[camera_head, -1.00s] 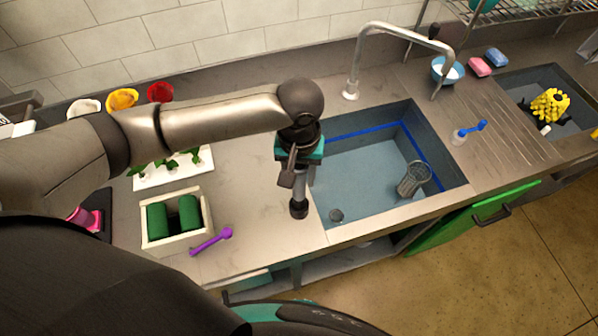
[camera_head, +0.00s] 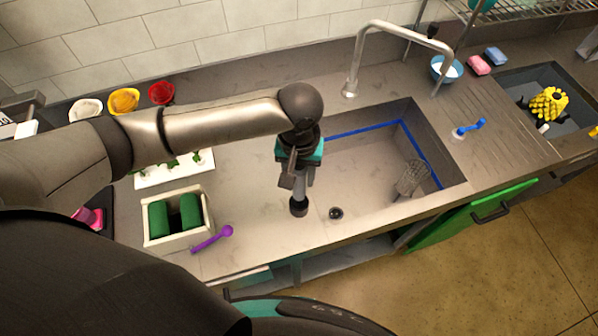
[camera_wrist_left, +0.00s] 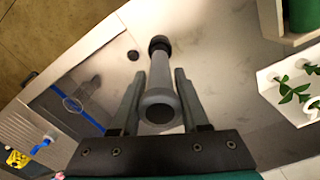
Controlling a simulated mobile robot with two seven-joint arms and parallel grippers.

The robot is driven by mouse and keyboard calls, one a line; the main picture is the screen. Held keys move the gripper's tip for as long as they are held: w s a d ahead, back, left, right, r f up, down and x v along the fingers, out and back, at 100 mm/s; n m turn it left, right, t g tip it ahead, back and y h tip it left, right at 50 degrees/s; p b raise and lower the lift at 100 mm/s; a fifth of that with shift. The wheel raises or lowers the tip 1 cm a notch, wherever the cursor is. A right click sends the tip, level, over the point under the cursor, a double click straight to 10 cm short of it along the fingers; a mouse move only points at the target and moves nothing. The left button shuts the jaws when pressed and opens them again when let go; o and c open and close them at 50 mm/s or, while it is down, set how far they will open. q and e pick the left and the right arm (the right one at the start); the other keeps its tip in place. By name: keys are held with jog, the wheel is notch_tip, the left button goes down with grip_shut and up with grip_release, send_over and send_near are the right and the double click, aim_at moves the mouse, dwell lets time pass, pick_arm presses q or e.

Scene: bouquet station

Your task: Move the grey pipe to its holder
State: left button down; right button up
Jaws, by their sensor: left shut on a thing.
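The grey pipe (camera_head: 299,192) has a dark lower end and hangs upright from my left gripper (camera_head: 298,176), near the left side of the sink (camera_head: 360,175). In the left wrist view the pipe (camera_wrist_left: 160,80) runs between the two fingers of my left gripper (camera_wrist_left: 160,72), its open ring end nearest the camera. The fingers are shut on it. I cannot tell how high its dark end is above the surface. I cannot make out the holder. My right gripper is not in view.
Coloured cups (camera_head: 123,101) stand by the wall. A blue brush (camera_head: 468,127) is right of the sink.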

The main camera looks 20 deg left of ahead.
pick_arm(q)
jog(key=shift+f, duration=0.75)
jog(key=shift+f, duration=0.65)
jog(key=shift+c, duration=1.6)
grip_release()
notch_tip(320, 180, up, 15)
jog(key=shift+r+p, duration=0.1)
jog(key=shift+p, duration=0.3)
